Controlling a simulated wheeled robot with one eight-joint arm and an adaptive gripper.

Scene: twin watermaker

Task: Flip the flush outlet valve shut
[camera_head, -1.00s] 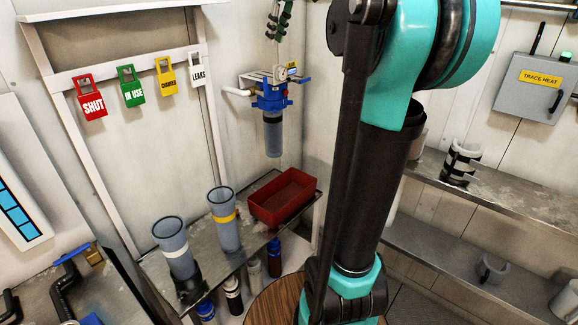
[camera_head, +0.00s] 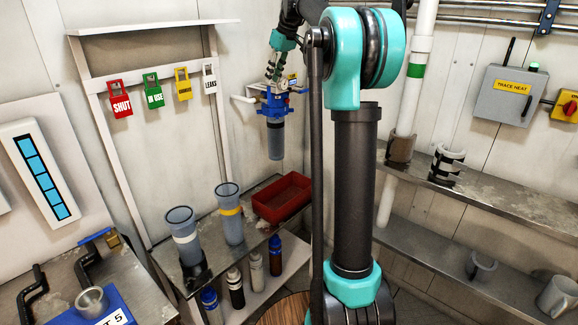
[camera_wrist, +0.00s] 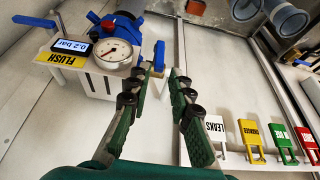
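The blue-headed filter unit (camera_head: 274,104) hangs on the back wall in the head view. In the wrist view its yellow FLUSH label (camera_wrist: 62,59) sits beside a small display reading 0.2 bar (camera_wrist: 72,46) and a round gauge (camera_wrist: 111,53). One blue lever (camera_wrist: 35,22) sticks out at the far left. I cannot tell which is the flush outlet valve's. My gripper (camera_wrist: 165,72) is open, with nothing held between its green fingers. Contact with the near lever cannot be told. In the head view my gripper (camera_head: 273,72) is just above the unit.
Tags hang on a wall rack: SHUT (camera_head: 121,105), IN USE (camera_head: 153,96), a yellow one (camera_head: 183,88) and LEAKS (camera_head: 209,82). Metal shelves (camera_head: 490,199) line the right.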

